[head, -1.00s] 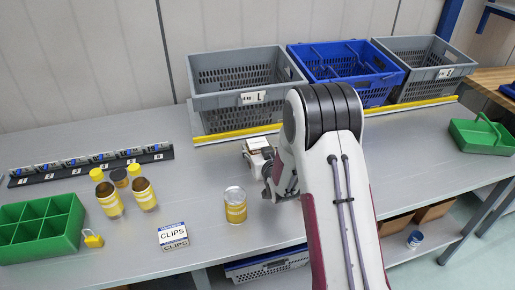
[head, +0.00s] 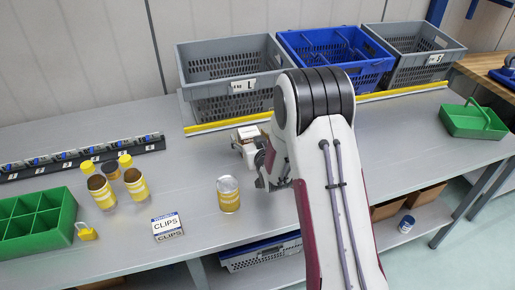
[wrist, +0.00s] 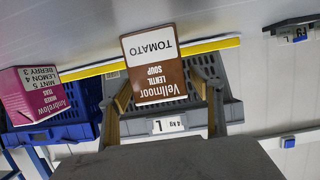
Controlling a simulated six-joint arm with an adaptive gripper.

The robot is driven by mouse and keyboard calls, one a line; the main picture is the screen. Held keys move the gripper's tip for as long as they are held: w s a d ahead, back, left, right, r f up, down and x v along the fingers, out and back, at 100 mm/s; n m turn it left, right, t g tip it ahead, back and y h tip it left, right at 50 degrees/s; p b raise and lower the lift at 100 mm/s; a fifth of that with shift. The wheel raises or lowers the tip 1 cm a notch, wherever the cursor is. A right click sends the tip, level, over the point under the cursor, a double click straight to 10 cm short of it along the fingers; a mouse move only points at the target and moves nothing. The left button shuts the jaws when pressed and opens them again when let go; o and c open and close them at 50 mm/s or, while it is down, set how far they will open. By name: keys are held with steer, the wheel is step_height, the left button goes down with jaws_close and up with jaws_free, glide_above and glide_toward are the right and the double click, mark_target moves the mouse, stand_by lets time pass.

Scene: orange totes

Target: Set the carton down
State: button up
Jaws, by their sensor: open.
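A brown and white soup carton (wrist: 154,65), labelled Vellmoor lentil soup, tomato, appears upside down in the wrist view. My gripper (wrist: 163,95) is open, with one finger at each side of the carton. Whether either finger touches it I cannot tell. In the head view, a small carton (head: 248,133) shows at my gripper (head: 242,146), over the table in front of the left grey crate. The carton's underside is hidden, and my arm covers part of the area to its right.
A grey crate marked L (head: 240,110), a blue crate (head: 345,85) and another grey crate (head: 440,60) stand behind a yellow strip (head: 225,124). A pink tea carton (wrist: 32,95) is nearby.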

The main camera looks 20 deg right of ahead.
steer(key=v, duration=1.1)
steer(key=shift+s+r, duration=0.1)
steer(key=shift+r, duration=0.1)
stand_by(0.6)
steer(key=s+a+r+g, duration=0.2)
steer(key=s+r+g, duration=0.3)
steer(key=s+r, duration=0.75)
steer(key=s+a+r+g, duration=0.1)
steer(key=s+g, duration=0.1)
steer(key=s, duration=0.9)
steer(key=s+a+r+g, duration=0.1)
steer(key=s+g, duration=0.1)
steer(key=s, duration=1)
steer(key=shift+s+a, duration=0.35)
steer(key=shift+a, duration=0.05)
